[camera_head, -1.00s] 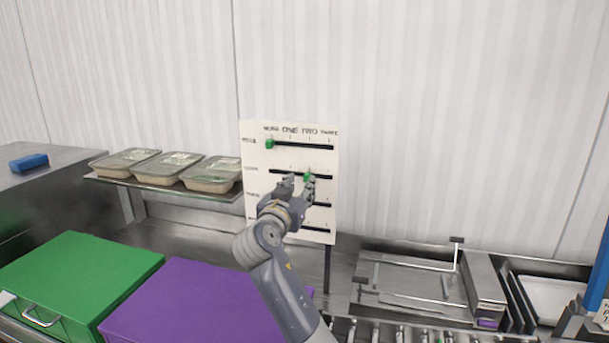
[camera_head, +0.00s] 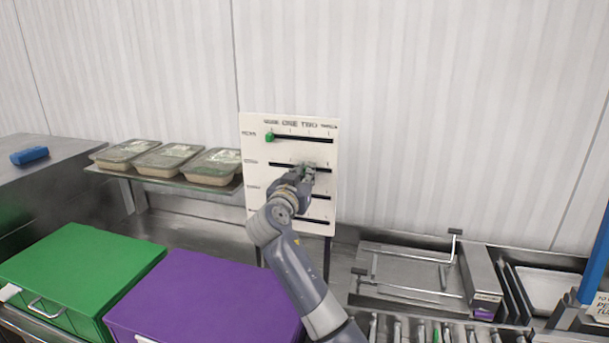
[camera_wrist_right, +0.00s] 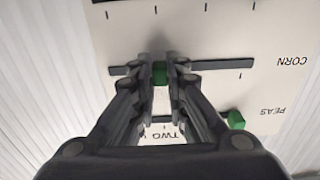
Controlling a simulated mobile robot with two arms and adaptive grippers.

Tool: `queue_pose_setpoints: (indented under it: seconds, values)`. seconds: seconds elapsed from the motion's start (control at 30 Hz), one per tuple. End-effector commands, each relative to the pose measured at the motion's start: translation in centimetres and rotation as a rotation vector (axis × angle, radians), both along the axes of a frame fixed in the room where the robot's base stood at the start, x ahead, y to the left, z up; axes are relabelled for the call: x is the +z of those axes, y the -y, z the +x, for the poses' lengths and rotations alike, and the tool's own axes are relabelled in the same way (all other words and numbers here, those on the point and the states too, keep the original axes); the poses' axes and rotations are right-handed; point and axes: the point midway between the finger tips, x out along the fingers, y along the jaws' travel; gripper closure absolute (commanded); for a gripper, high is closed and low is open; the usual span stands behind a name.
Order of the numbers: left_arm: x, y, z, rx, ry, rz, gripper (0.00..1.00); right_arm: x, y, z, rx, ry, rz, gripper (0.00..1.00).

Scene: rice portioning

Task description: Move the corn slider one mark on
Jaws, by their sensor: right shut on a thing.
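The white slider board (camera_head: 327,205) stands upright against the wall, with several black slots. My right gripper (camera_head: 308,174) is at the second slot, the corn row, under the TWO heading. In the right wrist view, which is upside down, the gripper (camera_wrist_right: 160,80) is shut on the green corn slider (camera_wrist_right: 160,73), with a finger on each side. In the head view the gripper mostly hides that slider. The green peas slider (camera_head: 270,137) sits at the left end of the top slot, and also shows in the wrist view (camera_wrist_right: 236,119). My left gripper is not in view.
Several lidded food trays (camera_head: 165,158) stand on a shelf left of the board. A green box (camera_head: 75,270) and a purple box (camera_head: 200,300) are in front. A metal frame (camera_head: 410,270) and roller conveyor (camera_head: 400,328) are at the right.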

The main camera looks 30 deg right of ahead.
Motion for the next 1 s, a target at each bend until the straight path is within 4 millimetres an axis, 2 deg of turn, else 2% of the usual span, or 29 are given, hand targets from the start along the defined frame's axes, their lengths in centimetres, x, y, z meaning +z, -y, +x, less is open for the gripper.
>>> queue_pose_setpoints:
  seconds: [0.13, 0.43, 0.8, 0.83, 0.9, 1.0]
  values:
    - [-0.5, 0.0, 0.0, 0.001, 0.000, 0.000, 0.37, -0.2, 0.5, -0.6, 0.000, 0.002, 0.003, 1.00]
    - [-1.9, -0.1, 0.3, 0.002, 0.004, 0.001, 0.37, -0.2, 3.2, -3.8, -0.001, 0.002, 0.003, 1.00]
    - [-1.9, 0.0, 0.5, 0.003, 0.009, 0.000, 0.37, -0.1, 3.6, -4.2, -0.004, -0.002, 0.001, 1.00]
    - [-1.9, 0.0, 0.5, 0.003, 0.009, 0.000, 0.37, -0.1, 3.6, -4.2, -0.004, -0.002, 0.001, 0.80]
    - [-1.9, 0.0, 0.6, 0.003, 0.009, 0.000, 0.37, -0.1, 3.6, -4.2, -0.004, -0.002, 0.001, 0.67]
    - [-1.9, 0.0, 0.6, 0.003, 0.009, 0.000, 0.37, 0.0, 3.6, -4.2, -0.003, -0.001, 0.000, 0.67]
